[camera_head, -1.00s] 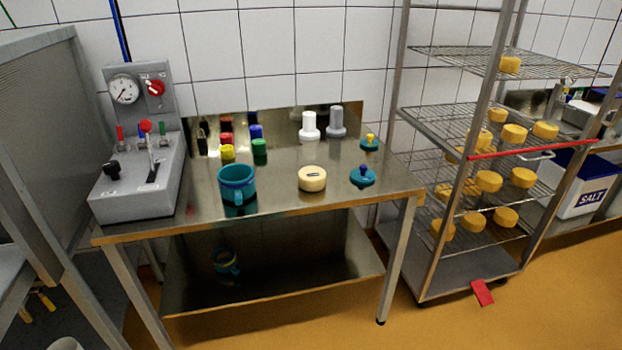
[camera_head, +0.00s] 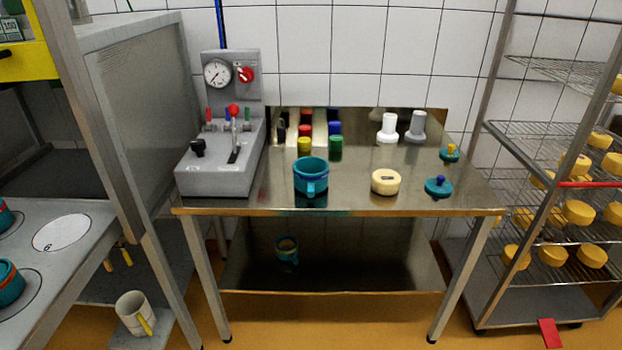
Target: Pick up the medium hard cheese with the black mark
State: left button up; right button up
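A pale cream round cheese (camera_head: 385,182) with a small dark mark on its top stands on the steel table (camera_head: 345,211), right of its middle. A teal mould (camera_head: 311,176) with a handle stands to its left. A teal lid with a blue knob (camera_head: 438,187) lies to its right, and a smaller teal lid with a yellow knob (camera_head: 449,154) lies behind that. Neither of my grippers shows in the view.
A grey press panel (camera_head: 216,165) with a gauge stands on the table's left. Coloured blocks (camera_head: 335,147) and white and grey stampers (camera_head: 388,129) stand at the back. A rack (camera_head: 552,240) with yellow cheeses is at right. Floor in front is partly clear.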

aim_at(384, 181)
jog(key=i+l+u, duration=0.1)
jog(key=l, duration=0.25)
jog(key=i+l+u, duration=0.1)
jog(key=i+l, duration=0.25)
jog(key=i+l+u, duration=0.1)
jog(key=l, duration=0.35)
jog(key=i, duration=0.05)
